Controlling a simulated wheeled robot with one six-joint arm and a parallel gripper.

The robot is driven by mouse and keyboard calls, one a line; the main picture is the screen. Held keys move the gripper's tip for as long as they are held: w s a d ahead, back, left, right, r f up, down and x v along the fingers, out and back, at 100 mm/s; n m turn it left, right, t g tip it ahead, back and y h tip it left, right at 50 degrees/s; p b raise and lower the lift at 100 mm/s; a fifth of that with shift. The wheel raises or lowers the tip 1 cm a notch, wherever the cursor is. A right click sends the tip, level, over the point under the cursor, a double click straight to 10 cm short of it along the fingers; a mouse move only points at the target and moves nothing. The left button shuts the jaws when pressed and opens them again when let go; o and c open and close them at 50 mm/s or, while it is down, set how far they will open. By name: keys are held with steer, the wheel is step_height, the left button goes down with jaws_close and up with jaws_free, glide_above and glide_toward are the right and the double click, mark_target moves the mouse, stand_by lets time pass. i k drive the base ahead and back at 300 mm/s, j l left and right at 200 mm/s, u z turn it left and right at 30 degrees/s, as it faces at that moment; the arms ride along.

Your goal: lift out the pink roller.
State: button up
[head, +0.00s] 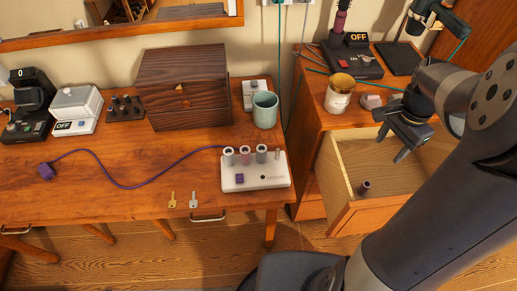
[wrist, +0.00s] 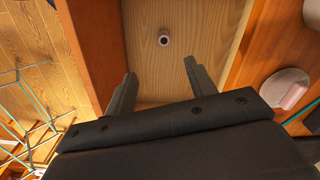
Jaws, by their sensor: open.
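A small pink-brown roller (head: 364,187) stands on the floor of the open wooden drawer (head: 345,160), toward its front end. In the wrist view the roller (wrist: 164,40) shows from above as a pale ring with a dark centre, ahead of the fingertips and between their lines. My gripper (head: 392,145) is above the drawer, farther back than the roller. Its two fingers are apart and empty in the wrist view (wrist: 160,70). They do not touch the roller.
The drawer walls (wrist: 92,50) rise on both sides of my gripper. A jar (head: 339,97) and a small pink-and-white object (head: 371,102) sit on the cabinet top. On the desk, a white roller base (head: 255,177) holds several rollers, near a green mug (head: 265,110).

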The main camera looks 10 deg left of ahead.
mark_target(246, 157)
steer(key=j+u, duration=0.2)
steer(key=j, duration=0.5)
steer(key=i+j+u, duration=0.2)
steer(key=j, duration=0.5)
steer(key=k+j, duration=0.05)
steer(key=k, duration=0.05)
